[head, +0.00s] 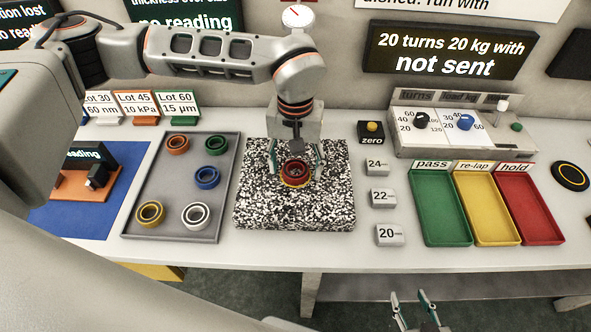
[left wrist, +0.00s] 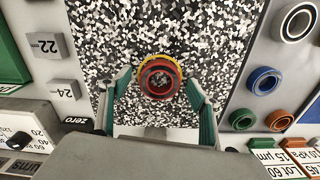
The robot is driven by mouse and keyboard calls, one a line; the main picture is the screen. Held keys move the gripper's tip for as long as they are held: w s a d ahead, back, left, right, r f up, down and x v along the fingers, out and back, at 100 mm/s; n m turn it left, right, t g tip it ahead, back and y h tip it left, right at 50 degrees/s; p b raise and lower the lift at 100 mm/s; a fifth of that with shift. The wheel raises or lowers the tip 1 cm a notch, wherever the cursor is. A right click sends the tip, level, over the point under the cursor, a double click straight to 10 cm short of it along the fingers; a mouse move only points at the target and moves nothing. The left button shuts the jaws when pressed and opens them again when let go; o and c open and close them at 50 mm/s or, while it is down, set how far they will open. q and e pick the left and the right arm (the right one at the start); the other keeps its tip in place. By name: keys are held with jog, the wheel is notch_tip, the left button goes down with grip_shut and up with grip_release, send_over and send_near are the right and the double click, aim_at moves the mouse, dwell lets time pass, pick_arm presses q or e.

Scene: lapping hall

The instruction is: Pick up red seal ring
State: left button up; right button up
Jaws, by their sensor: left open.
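The red seal ring (head: 296,169) sits on the black-and-white speckled plate (head: 250,210), with a yellow ring or rim showing around and below it. The red ring also shows in the left wrist view (left wrist: 160,77), with the yellow edge behind it. My left gripper (head: 297,168) points down over the plate and is open. Its two fingers stand on either side of the red ring, with visible gaps in the left wrist view (left wrist: 158,80). My right gripper (head: 409,295) is at the bottom of the head view, in front of the table, fingers apart and empty.
A grey tray (head: 174,184) left of the plate holds orange, green, blue, yellow and white rings. Weight blocks (head: 383,198) stand right of the plate. Beyond them are green (head: 440,208), yellow and red bins, with a control box (head: 455,140) behind.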

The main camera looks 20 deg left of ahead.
pick_arm(q)
jog(key=c, duration=1.3)
jog(key=shift+r, duration=0.1)
